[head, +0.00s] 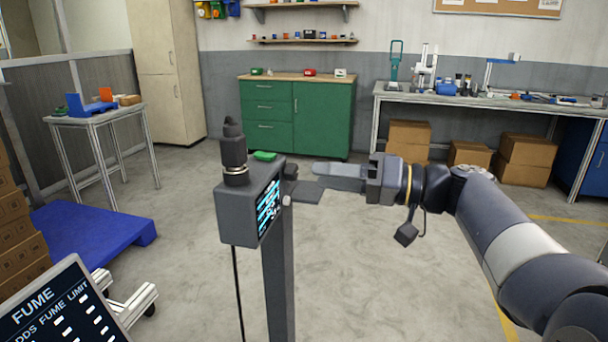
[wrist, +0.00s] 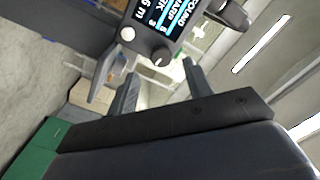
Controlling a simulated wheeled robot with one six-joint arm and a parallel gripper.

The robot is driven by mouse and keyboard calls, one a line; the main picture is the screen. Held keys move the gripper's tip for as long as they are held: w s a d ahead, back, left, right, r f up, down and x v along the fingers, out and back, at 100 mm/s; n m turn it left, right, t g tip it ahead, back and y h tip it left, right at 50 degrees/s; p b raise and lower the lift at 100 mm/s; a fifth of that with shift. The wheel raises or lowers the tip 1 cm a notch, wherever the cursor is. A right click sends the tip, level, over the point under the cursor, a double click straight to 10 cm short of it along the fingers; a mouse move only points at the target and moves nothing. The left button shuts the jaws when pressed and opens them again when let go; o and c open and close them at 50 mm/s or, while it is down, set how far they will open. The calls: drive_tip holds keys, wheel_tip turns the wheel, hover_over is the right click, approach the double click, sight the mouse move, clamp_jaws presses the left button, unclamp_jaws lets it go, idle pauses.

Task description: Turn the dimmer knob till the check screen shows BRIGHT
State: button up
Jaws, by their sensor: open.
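The dark box (head: 243,205) stands on a post left of my gripper in the head view. Its check screen (head: 268,207) shows blue bars and small print I cannot read there. In the wrist view the screen (wrist: 168,20) is tilted and partly cut off; its visible words do not show BRIGHT. My gripper (head: 315,178) is open and empty, pointing left at the box. In the wrist view its fingers (wrist: 160,82) are spread, apart from the knobs.
A black cylinder (head: 233,150) stands on top of the box, and a cable hangs below it. A FUME panel (head: 65,310) is at the lower left. A blue pallet (head: 85,232), green cabinet (head: 322,125) and workbench (head: 480,97) stand farther back.

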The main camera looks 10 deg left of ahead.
sight(296, 173)
drive_tip(key=a, duration=0.4)
drive_tip(key=shift+w+a, duration=0.25)
drive_tip(key=shift+a, duration=0.15)
drive_tip(key=shift+c, duration=0.6)
drive_tip(key=c, duration=0.9)
